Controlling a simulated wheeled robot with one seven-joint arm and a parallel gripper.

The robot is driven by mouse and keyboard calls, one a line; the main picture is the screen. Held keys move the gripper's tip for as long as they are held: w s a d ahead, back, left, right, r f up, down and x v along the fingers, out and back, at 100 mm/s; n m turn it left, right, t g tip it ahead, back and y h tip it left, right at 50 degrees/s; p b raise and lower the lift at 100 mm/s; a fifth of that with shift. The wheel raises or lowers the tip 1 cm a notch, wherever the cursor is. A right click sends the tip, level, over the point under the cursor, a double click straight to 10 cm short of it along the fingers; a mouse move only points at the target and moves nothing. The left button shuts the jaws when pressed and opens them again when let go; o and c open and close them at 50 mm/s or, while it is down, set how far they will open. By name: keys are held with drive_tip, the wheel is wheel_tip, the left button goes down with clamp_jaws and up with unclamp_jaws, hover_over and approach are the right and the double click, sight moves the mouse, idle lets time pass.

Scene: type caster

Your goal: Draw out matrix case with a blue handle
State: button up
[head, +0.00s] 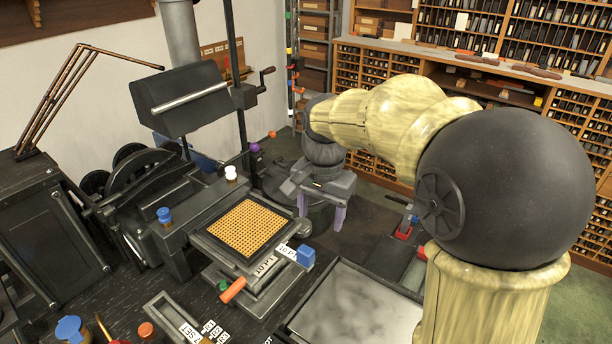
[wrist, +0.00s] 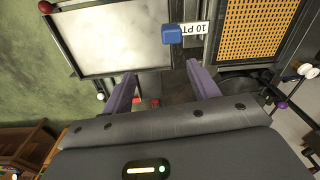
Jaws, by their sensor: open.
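The matrix case (head: 248,226) is a dark frame with a yellow-orange grid, lying flat on the machine. It also shows at the top right of the wrist view (wrist: 252,32). Its blue handle (head: 304,257) is a small block beside a white "10 PT" label (head: 287,252). The blue handle (wrist: 172,33) stands near the top middle of the wrist view. My gripper (head: 324,214) has purple fingers pointing down, behind and right of the case in the head view. The fingers (wrist: 161,69) are apart and empty, with the blue handle beyond their tips.
An orange handle (head: 233,290) is at the front of a lower part with another "10 PT" label. A pale-topped slab (head: 355,308) lies right of the case. A blue knob (head: 164,215) and a white knob (head: 231,172) stand nearby. A dark hopper (head: 192,97) rises behind.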

wheel_tip(320, 180, up, 5)
drive_tip(key=m, duration=0.2)
hover_over(306, 250)
drive_tip(key=shift+r+g+p, duration=0.1)
drive_tip(key=shift+g+p, duration=0.2)
drive_tip(key=shift+p, duration=0.05)
drive_tip(key=shift+w, duration=0.1)
wheel_tip(306, 250, down, 16)
drive_tip(key=shift+f+p, duration=0.15)
drive_tip(key=shift+p, duration=0.95)
drive_tip(key=shift+f, duration=0.6)
clamp_jaws()
